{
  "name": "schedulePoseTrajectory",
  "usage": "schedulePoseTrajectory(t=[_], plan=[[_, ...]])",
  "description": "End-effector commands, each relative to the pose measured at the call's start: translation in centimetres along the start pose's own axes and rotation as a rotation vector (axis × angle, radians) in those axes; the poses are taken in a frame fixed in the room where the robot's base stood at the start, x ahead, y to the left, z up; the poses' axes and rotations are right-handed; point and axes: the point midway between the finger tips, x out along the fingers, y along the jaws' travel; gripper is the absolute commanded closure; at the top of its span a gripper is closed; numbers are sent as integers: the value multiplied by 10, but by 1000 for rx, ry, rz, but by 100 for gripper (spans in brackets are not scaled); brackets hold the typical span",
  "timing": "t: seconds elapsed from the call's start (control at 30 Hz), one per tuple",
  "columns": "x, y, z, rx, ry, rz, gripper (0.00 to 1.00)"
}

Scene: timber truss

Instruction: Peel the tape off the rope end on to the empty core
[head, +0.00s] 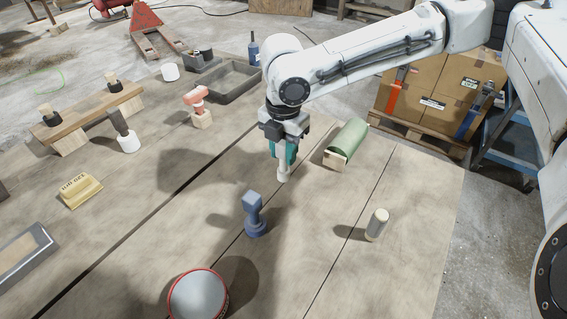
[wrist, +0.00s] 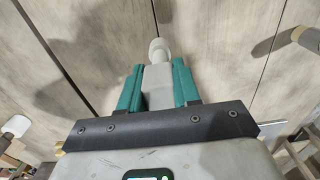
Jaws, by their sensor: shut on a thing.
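My gripper (head: 284,150) points down above the middle of the table, its teal fingers shut on a pale grey piece with a rounded white end (head: 283,176). In the wrist view, my gripper (wrist: 158,82) has one finger on each side of this piece (wrist: 158,50); its upper part is hidden between the fingers. I cannot tell whether its lower end touches the table. A cream cylinder (head: 377,225) stands apart to the right, slightly tilted in the picture. I cannot make out tape, and cannot tell which thing is the rope end or the empty core.
A blue square-topped post (head: 254,214) stands close to the front left of my gripper. A red-rimmed round tin (head: 198,294) is at the front. A green half-round piece (head: 348,142) lies behind right. A grey tray (head: 228,82) is at the back. The right front table is clear.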

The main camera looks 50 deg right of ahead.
Motion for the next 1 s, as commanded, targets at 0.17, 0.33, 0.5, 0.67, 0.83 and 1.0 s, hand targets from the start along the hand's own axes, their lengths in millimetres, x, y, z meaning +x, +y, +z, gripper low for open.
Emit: schedulePoseTrajectory(t=[0.17, 0.33, 0.5, 0.67, 0.83, 1.0], plan=[[-16, 0, 0, 0, 0, 2, 100], [-27, 0, 0, 1, 0, 1, 100], [-38, 0, 0, 1, 1, 2, 100], [-48, 0, 0, 1, 0, 1, 100], [-49, 0, 0, 1, 0, 1, 100], [-48, 0, 0, 0, -1, 1, 100]])
